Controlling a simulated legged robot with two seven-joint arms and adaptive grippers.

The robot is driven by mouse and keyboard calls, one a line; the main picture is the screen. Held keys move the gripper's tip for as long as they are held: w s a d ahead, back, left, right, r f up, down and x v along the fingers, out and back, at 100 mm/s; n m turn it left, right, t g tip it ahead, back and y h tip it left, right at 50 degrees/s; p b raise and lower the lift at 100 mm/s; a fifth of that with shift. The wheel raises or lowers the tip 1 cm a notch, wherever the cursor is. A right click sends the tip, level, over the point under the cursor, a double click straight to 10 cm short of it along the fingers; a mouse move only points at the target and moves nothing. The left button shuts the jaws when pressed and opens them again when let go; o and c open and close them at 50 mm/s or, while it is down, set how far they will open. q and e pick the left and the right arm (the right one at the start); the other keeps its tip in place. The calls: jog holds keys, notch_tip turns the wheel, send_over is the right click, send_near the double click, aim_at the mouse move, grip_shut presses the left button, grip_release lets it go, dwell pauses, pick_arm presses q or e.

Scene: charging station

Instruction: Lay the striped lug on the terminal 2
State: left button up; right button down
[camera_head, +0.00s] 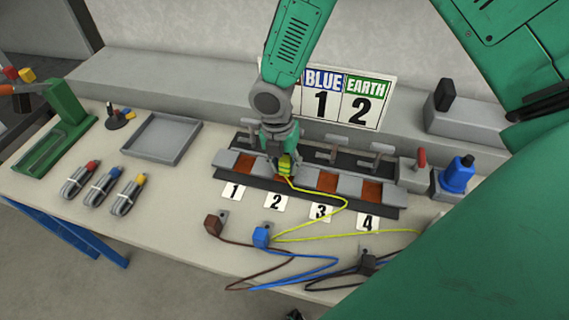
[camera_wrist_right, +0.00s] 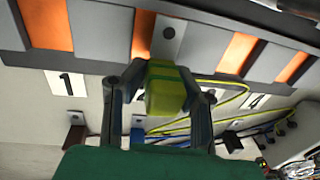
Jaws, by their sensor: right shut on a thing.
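The striped lug (camera_head: 286,164) has a yellow-green body, and its yellow cable runs right across the bench. My right gripper (camera_wrist_right: 160,100) is shut on this lug, and its fingers grip the body (camera_wrist_right: 165,92) from both sides. In the wrist view the lug's grey holed tongue (camera_wrist_right: 168,36) points at the terminal block, beside the visible copper of terminal 2 (camera_wrist_right: 143,35). I cannot tell whether the tongue touches the copper. In the head view my right gripper (camera_head: 285,158) hides most of terminal 2, above the number 2 label (camera_head: 275,202). My left gripper is not in view.
Copper terminals 1 (camera_head: 245,163) and 3 (camera_head: 328,181) flank the gripper, with clamp levers (camera_head: 333,149) behind. Brown (camera_head: 213,224), blue (camera_head: 262,236) and dark (camera_head: 368,263) lugs lie in front. A sign (camera_head: 341,98) reads BLUE 1, EARTH 2. A grey tray (camera_head: 160,155) stands left.

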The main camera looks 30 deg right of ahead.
jog(key=shift+a+r, duration=0.2)
jog(key=shift+a, duration=0.6)
jog(key=shift+a+r, duration=0.1)
jog(key=shift+a, duration=0.1)
jog(key=shift+d+f+p, duration=0.25)
jog(key=shift+d+p, duration=0.05)
jog(key=shift+d, duration=0.45)
jog(key=shift+a+r, duration=0.1)
jog(key=shift+a, duration=0.35)
jog(key=shift+a+r+p, duration=0.1)
jog(key=shift+a+p, duration=0.2)
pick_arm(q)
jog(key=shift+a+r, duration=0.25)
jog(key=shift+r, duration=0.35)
pick_arm(e)
jog(key=shift+d+f, duration=0.2)
jog(key=shift+d, duration=0.25)
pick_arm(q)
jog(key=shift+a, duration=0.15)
pick_arm(e)
jog(key=shift+a+r, duration=0.1)
jog(key=shift+a, duration=0.1)
pick_arm(q)
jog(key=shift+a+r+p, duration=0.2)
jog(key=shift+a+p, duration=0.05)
jog(key=shift+p, duration=0.1)
pick_arm(e)
jog(key=shift+a, duration=0.2)
